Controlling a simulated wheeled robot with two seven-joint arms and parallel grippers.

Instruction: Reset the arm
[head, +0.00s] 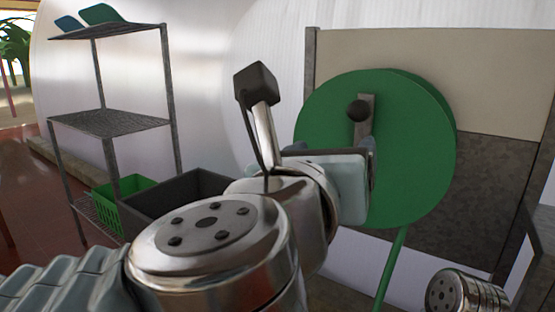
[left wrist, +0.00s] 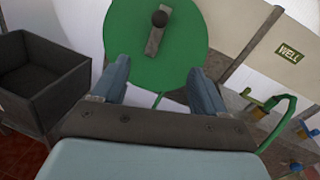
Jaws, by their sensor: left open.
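My left arm reaches in from the lower left in the head view. Its left gripper (head: 369,158) is in front of the green reel (head: 420,130), with its fingers mostly hidden behind its own body. In the left wrist view the left gripper (left wrist: 160,75) shows two blue-grey fingers spread apart, with nothing between them. The green disc of the reel (left wrist: 130,35) lies beyond the fingertips. A grey crank bar with a dark round knob (head: 358,111) is on the reel's face, and the knob (left wrist: 160,18) also shows between and beyond the fingers. My right gripper is not in view.
A wire shelf rack (head: 110,122) stands at left, with a green basket (head: 122,200) low on it. A dark bin (head: 180,190) stands beside it. A green hose (head: 392,265) hangs below the reel.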

